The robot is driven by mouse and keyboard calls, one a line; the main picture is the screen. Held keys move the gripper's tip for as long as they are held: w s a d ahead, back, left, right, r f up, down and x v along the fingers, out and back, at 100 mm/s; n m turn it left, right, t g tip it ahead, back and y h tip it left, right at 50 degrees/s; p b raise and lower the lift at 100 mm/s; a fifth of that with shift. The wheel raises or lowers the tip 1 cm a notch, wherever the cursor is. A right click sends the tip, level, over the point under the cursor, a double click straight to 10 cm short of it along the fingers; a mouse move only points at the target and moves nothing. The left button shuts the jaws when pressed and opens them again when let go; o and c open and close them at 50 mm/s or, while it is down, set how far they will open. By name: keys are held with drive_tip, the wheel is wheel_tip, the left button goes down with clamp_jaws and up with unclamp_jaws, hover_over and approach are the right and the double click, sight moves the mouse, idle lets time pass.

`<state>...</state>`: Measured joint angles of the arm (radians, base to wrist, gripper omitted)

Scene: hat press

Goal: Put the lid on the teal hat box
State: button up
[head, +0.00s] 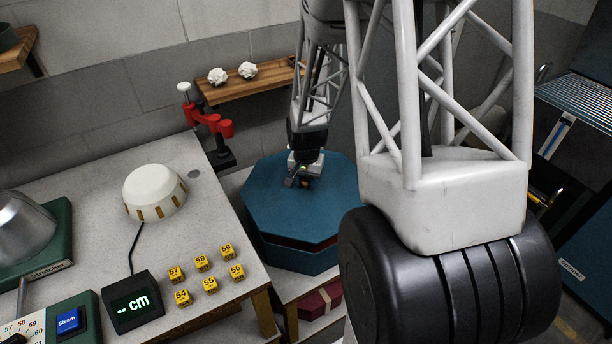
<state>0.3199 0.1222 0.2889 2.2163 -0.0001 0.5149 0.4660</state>
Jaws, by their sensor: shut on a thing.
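The teal octagonal lid (275,215) is over the teal hat box (300,262) on a low surface right of the worktable. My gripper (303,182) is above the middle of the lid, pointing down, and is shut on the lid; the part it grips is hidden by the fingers. A dark red band shows between the lid's front right edge and the box wall, so the lid stands off the box there. The left edges look close together. The far right side is hidden by my arm.
The worktable (225,310) holds a white dome (154,192), several yellow numbered blocks (209,283), a cm display (133,302) and a stretcher (50,240). A red clamp-like tool (212,122) stands behind. A wooden shelf (245,88) holds white crumpled pieces. A dark red box (318,302) sits below.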

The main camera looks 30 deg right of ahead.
drive_tip(key=shift+f, duration=2.55)
drive_tip(key=shift+f, duration=0.35)
drive_tip(key=o, duration=1.1)
drive_tip(key=shift+r, duration=0.1)
drive_tip(key=shift+r, duration=3.8)
